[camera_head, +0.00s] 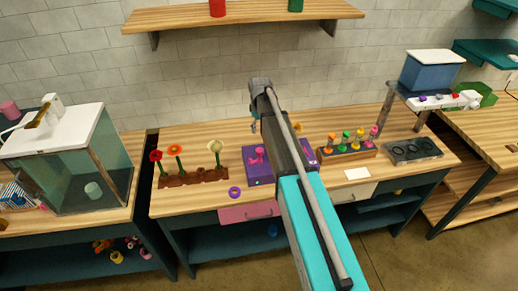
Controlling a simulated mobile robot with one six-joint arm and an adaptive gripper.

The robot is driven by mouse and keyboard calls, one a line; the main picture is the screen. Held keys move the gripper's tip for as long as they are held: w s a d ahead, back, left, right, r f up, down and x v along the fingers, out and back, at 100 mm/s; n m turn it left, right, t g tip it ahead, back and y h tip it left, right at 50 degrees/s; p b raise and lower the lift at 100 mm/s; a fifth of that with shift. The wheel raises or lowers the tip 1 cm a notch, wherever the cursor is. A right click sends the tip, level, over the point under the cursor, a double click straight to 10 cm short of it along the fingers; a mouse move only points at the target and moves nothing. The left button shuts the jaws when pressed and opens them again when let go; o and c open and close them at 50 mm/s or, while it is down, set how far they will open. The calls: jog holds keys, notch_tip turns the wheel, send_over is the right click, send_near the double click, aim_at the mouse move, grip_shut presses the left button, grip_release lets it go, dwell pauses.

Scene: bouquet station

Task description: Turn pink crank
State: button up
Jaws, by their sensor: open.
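The pink crank (257,156) stands on top of a purple box (259,177) on the middle workbench. My arm crosses the picture from the bottom and covers the box's right part. My gripper (253,124) shows only as a small blue-grey piece hanging below the arm's far end, above and behind the crank in the picture. It looks apart from the crank, and I see nothing in it. Its fingers are too small to make out clearly.
A brown rack with several flowers (193,178) and a purple ring (235,192) are left of the box. A wooden rack with colourful bottles (347,151) and a dark tray (412,152) are right. A glass tank (72,165) stands far left. A shelf (240,16) hangs above.

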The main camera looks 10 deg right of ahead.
aim_at(259, 150)
jog(key=shift+f, duration=0.2)
notch_tip(259, 150, down, 13)
jog(key=b, duration=1.3)
jog(key=shift+f+b, duration=0.2)
jog(key=shift+b, duration=0.2)
jog(key=shift+a, duration=0.1)
jog(key=c, duration=1.2)
jog(key=shift+o, duration=0.2)
